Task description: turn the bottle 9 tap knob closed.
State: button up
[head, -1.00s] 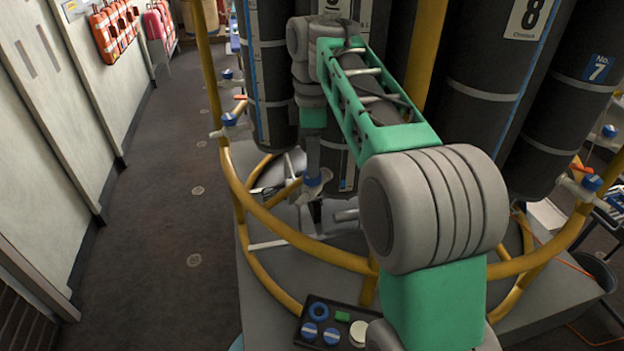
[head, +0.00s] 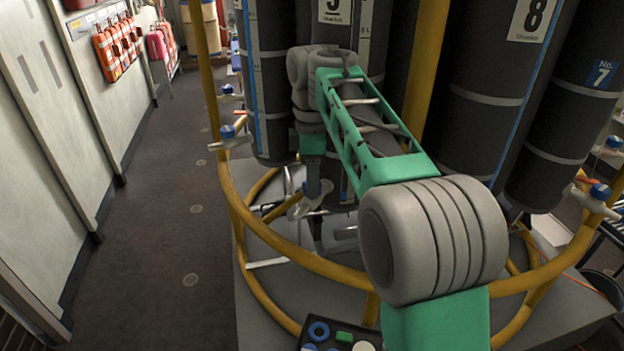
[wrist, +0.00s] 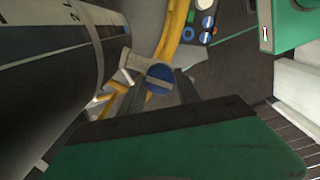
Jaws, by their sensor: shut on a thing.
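Bottle 9 (head: 346,75) is a dark upright cylinder behind my arm; its white label is cut off at the top edge. A grey tap with a blue knob (head: 326,187) sits low in front of it, on the yellow ring frame. In the wrist view the round blue knob (wrist: 160,78) with a pale bar across it lies between my fingers. My gripper (wrist: 160,90) is shut on the knob. In the head view my gripper (head: 315,183) points down at the tap, and the fingertip contact is partly hidden.
Other blue-knobbed taps stand on the yellow ring (head: 330,268) at left (head: 228,132) and right (head: 600,191). Bottle 8 (head: 485,95) is at right. A dark tray (head: 345,335) with blue rings is at the bottom. Open floor (head: 160,220) lies to the left.

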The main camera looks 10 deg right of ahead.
grip_shut()
jog(key=shift+m, duration=0.3)
jog(key=m, duration=0.7)
jog(key=shift+r+p, duration=0.1)
jog(key=shift+p, duration=0.2)
jog(key=m+p, duration=0.2)
jog(key=m, duration=0.3)
jog(key=shift+p, duration=0.35)
jog(key=shift+m+p, duration=1.1)
jog(key=shift+m, duration=1.6)
